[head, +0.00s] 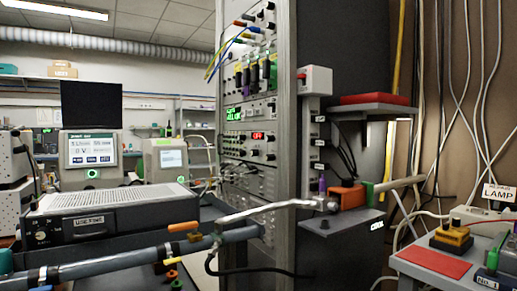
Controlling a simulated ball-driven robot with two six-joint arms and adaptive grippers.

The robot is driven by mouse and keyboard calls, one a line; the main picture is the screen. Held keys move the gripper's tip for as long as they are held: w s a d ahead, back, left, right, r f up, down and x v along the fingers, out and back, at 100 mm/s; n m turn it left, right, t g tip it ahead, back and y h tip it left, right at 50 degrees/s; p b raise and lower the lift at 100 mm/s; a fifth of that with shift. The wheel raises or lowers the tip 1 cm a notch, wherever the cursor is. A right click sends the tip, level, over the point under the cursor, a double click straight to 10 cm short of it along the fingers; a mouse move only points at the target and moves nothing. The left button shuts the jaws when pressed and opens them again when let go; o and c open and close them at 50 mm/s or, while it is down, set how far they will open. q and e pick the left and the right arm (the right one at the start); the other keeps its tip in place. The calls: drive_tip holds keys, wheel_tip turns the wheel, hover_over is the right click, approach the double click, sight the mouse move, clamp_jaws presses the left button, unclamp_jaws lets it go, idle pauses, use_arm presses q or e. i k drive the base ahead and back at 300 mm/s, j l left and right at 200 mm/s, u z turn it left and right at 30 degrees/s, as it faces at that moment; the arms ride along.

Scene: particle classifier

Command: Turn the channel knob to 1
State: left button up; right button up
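A tall instrument rack (286,110) stands at the centre and carries several stacked panels with small dark knobs. One panel has a lit green display (234,115), and one below it has a small red display (258,135). The panels are seen at a steep angle and their labels are too small to read. I cannot tell which knob is the channel knob or where it points. Neither of my grippers is in view.
A grey pipe (120,262) crosses the lower left, below a boxed instrument (110,212). A silver bar (270,208) runs in front of the rack to an orange part (347,197). A side table (420,264) stands at the lower right, with hanging cables behind.

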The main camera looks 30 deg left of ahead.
sight(254, 153)
drive_tip(key=j+u, duration=0.25)
drive_tip(key=u, duration=0.2)
drive_tip(key=i+j+u, duration=0.1)
drive_tip(key=u, duration=0.3)
drive_tip(key=j, duration=0.1)
